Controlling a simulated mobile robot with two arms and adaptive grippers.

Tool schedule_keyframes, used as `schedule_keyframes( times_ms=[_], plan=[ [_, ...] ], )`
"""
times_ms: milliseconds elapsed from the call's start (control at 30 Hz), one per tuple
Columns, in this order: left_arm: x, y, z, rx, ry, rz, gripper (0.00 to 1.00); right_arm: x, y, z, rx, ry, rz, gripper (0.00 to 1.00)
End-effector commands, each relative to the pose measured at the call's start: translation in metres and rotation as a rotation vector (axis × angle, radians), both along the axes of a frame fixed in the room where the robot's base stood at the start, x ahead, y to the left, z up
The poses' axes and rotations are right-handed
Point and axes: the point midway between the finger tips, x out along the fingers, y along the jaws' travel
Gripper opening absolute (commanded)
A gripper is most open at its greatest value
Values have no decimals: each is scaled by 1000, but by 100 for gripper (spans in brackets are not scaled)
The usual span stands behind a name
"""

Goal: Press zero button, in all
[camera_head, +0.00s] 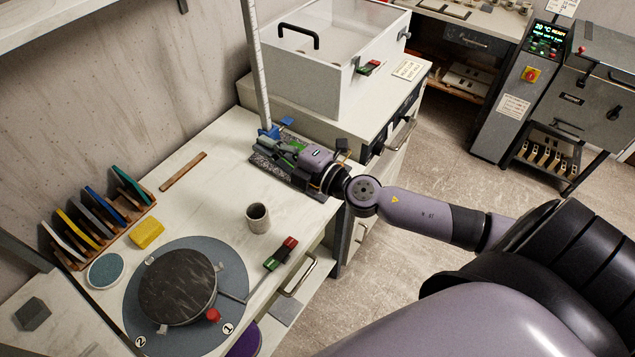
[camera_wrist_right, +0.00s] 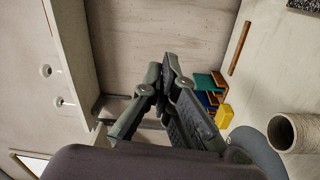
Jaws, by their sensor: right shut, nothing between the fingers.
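No button marked zero can be made out. A tall pale ruled post (camera_head: 257,70) with a blue part (camera_head: 272,132) at its foot stands at the back of the worktable, beside a dark speckled slab (camera_head: 262,168). My right gripper (camera_head: 277,147) reaches in from the right above this slab and covers much of it. Its fingers are shut and empty, as the right wrist view (camera_wrist_right: 165,75) shows. Whether it touches anything is unclear. A green-and-red switch block (camera_head: 281,253) lies at the worktable's front edge. My left gripper is out of view.
A clear-lidded box (camera_head: 325,60) with another red-green switch (camera_head: 369,68) stands behind my right gripper. A grey cup (camera_head: 258,218), a dark turntable (camera_head: 178,287), a yellow block (camera_head: 147,233) and a rack of coloured boards (camera_head: 100,222) occupy the worktable.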

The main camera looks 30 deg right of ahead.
Motion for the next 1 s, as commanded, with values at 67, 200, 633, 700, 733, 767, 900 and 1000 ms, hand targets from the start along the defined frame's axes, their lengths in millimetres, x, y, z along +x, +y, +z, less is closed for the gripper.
schedule_keyframes(
  times_ms=[67, 200, 633, 700, 733, 767, 900, 1000],
  plan=[
    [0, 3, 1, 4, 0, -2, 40, 0, 7, -3, -193, -24, 137, 0],
    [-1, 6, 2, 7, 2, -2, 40, -6, -6, -32, -542, 18, 328, 0],
    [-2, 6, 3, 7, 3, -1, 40, -11, -122, -82, -1129, 271, 432, 0],
    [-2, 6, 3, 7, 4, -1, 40, -12, -126, -83, -1145, 280, 431, 0],
    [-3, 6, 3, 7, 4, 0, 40, -12, -127, -83, -1147, 283, 430, 0],
    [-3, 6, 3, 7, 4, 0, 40, -12, -128, -83, -1148, 283, 430, 0],
    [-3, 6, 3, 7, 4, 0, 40, -12, -127, -84, -1148, 283, 430, 0],
    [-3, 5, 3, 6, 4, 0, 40, -12, -127, -83, -1147, 283, 430, 0]
  ],
)
